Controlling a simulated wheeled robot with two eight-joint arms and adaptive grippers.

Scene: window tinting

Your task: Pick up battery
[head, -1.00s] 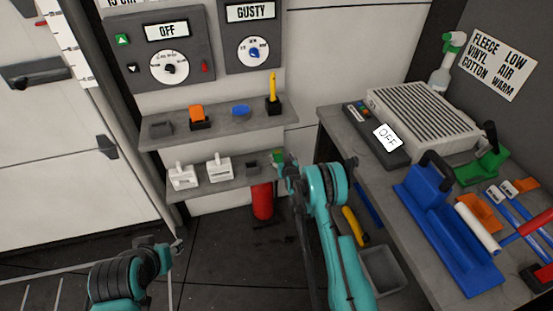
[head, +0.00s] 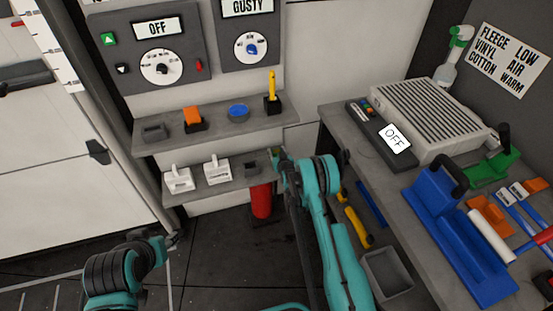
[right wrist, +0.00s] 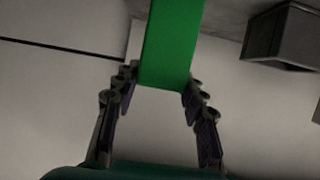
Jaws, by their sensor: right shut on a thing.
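The green battery (right wrist: 170,40) stands out as a bright green block in the right wrist view. It sits between the two fingers of my right gripper (right wrist: 160,78), which are shut on its near end. In the head view the right gripper (head: 279,156) is at the right end of the lower shelf (head: 215,188), and the battery is mostly hidden there. My left gripper (head: 175,238) is at the lower left, away from the shelves; its fingers are too small to read.
Two white chargers or holders (head: 178,180) and a small dark holder (head: 252,168) stand on the lower shelf. The upper shelf (head: 220,130) carries an orange tool, a blue disc and a yellow tool. The workbench (head: 345,130) on the right is crowded. A red cylinder (head: 261,200) stands below.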

